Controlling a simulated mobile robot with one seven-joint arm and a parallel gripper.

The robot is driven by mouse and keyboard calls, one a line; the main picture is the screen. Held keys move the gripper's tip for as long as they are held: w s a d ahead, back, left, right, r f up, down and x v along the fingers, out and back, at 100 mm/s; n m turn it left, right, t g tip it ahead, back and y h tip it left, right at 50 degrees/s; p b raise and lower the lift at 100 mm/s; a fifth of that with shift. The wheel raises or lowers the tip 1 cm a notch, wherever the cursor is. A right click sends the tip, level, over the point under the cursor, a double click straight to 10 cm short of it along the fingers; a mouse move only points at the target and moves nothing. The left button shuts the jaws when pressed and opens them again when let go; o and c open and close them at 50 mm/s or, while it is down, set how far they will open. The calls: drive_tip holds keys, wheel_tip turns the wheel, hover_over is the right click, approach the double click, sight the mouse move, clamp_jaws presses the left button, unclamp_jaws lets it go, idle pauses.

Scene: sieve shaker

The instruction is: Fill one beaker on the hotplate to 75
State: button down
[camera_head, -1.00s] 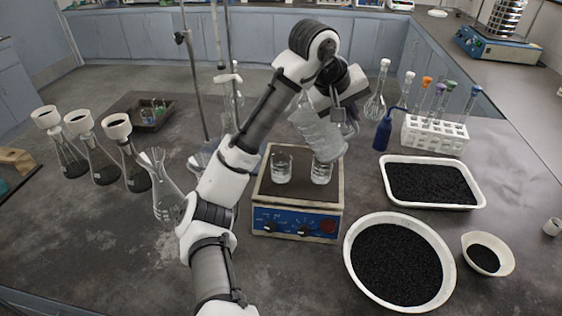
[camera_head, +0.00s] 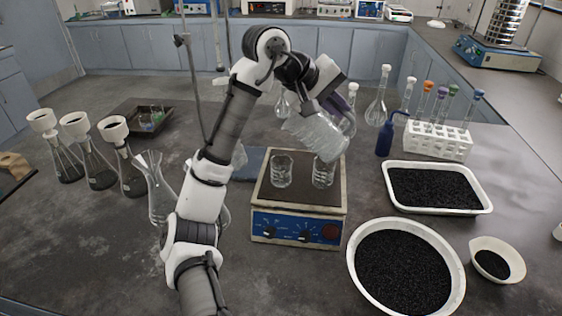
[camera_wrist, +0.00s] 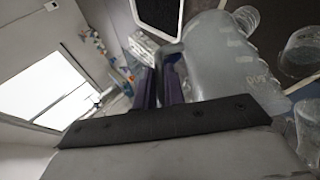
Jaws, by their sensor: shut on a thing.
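A hotplate (camera_head: 298,222) with a blue front panel stands in the middle of the bench. Two small clear beakers stand on its dark top: the left beaker (camera_head: 281,171) and the right beaker (camera_head: 323,174). My gripper (camera_head: 335,100) is shut on a large clear jug (camera_head: 313,134), held tilted above the right beaker with its mouth low and to the right. The jug also shows close up in the wrist view (camera_wrist: 220,65), beside the dark gripper fingers (camera_wrist: 160,88). The liquid levels in the beakers are too small to read.
A white tray (camera_head: 390,203) and a round bowl (camera_head: 352,262) of black grains lie right of the hotplate. A test tube rack (camera_head: 436,141) and a blue wash bottle (camera_head: 385,136) stand behind. Flasks with funnels (camera_head: 85,145) stand on the left.

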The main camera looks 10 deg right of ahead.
drive_tip(key=shift+w+a+r+h+b, duration=0.1)
drive_tip(key=shift+a+r+h+b, duration=0.3)
drive_tip(key=shift+h+b, duration=0.15)
idle(1.5)
drive_tip(key=shift+w+a+f+n+g+h, duration=0.2)
drive_tip(key=shift+a+f+n+g+h, duration=0.15)
drive_tip(key=shift+f+h, duration=0.1)
idle(2.8)
drive_tip(key=shift+s+d+r, duration=0.1)
drive_tip(key=shift+r, duration=0.2)
drive_tip(key=shift+s+d+r+y+p, duration=0.15)
drive_tip(key=shift+d+r+y+p, duration=0.4)
drive_tip(key=shift+y+p, duration=0.15)
drive_tip(key=shift+s+d+f+m+t+y+p, duration=0.2)
drive_tip(key=shift+d+f+m+t+y+p, duration=0.1)
drive_tip(key=shift+d+f+y+p, duration=0.15)
drive_tip(key=shift+s+d+f+m+t+y+p, duration=0.2)
drive_tip(key=shift+d+f+t+y+p, duration=0.1)
drive_tip(key=shift+f+y, duration=0.25)
drive_tip(key=shift+y+p, duration=0.3)
drive_tip(key=shift+p, duration=0.2)
drive_tip(key=s+d+f+m+t+y+p, duration=0.1)
drive_tip(key=s+d+f+t+y+p, duration=0.1)
drive_tip(key=d+f+y, duration=0.3)
drive_tip(key=shift+s+d+f+m+t+y+p, duration=0.35)
drive_tip(key=shift+d+y+p, duration=0.2)
drive_tip(key=shift+d+y, duration=0.3)
